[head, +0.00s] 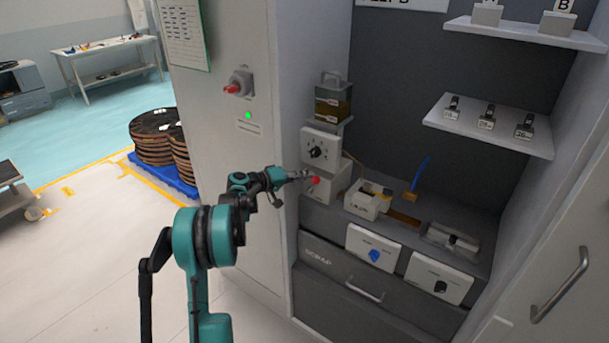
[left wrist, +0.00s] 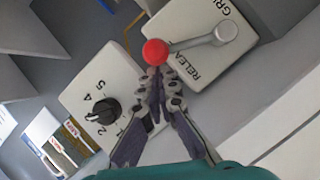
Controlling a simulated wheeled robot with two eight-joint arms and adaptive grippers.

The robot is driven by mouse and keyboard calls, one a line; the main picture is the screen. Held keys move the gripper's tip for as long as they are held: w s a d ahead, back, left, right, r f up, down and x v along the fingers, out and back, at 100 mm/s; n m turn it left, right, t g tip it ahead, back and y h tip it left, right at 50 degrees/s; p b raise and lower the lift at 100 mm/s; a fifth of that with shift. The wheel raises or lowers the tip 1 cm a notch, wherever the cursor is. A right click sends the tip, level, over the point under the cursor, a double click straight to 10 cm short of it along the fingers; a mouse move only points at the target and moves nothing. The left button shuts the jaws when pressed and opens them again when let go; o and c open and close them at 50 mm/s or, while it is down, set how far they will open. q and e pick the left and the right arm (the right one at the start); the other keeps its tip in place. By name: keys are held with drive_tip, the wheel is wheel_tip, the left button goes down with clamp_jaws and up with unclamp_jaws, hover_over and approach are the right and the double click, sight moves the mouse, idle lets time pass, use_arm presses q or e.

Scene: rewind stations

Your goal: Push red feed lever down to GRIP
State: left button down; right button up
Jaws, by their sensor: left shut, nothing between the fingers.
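The red feed lever's ball knob (head: 315,180) shows in the head view on the front of a white box (head: 334,187) on the left of the bench. In the left wrist view the red ball (left wrist: 155,52) ends a grey lever arm (left wrist: 195,43) on a round pivot (left wrist: 226,32). Cut-off labels "GRI" and "RELEA" are on that panel (left wrist: 193,75). My left gripper (head: 306,174) is shut and empty, its tips at the ball; it also shows in the left wrist view (left wrist: 160,76). Contact is not certain. My right gripper is out of view.
A white dial box with a black knob (head: 317,152) stands just above, also in the left wrist view (left wrist: 100,110). Right of the lever are a small white unit (head: 367,203), a blue-knob panel (head: 374,249) and a black-knob panel (head: 440,278). The cabinet side wall (head: 235,150) is at left.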

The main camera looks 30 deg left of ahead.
use_arm(q)
drive_tip(key=shift+d, duration=0.15)
drive_tip(key=shift+s+d+f+m+g+y+p, duration=0.15)
drive_tip(key=shift+d+m+g+y+p, duration=0.4)
drive_tip(key=shift+d+m, duration=0.55)
drive_tip(key=shift+d+f+m+y+p, duration=0.2)
drive_tip(key=shift+d+f+m+y, duration=0.05)
drive_tip(key=shift+d+m+y, duration=0.25)
drive_tip(key=shift+d+f+m+y+p, duration=0.15)
drive_tip(key=shift+d+f+m+y, duration=0.1)
drive_tip(key=shift+d+m, duration=0.25)
drive_tip(key=shift+s+d+f+m+y, duration=0.1)
drive_tip(key=shift+d+f+m+y, duration=0.35)
drive_tip(key=shift+d, duration=0.25)
drive_tip(key=d+f+m+y, duration=0.1)
drive_tip(key=d+f+m+y+b, duration=0.1)
drive_tip(key=f, duration=0.1)
drive_tip(key=shift+s+d+f+m, duration=0.1)
drive_tip(key=shift+f+m, duration=0.15)
drive_tip(key=shift+d, duration=0.1)
drive_tip(key=shift+s, duration=0.15)
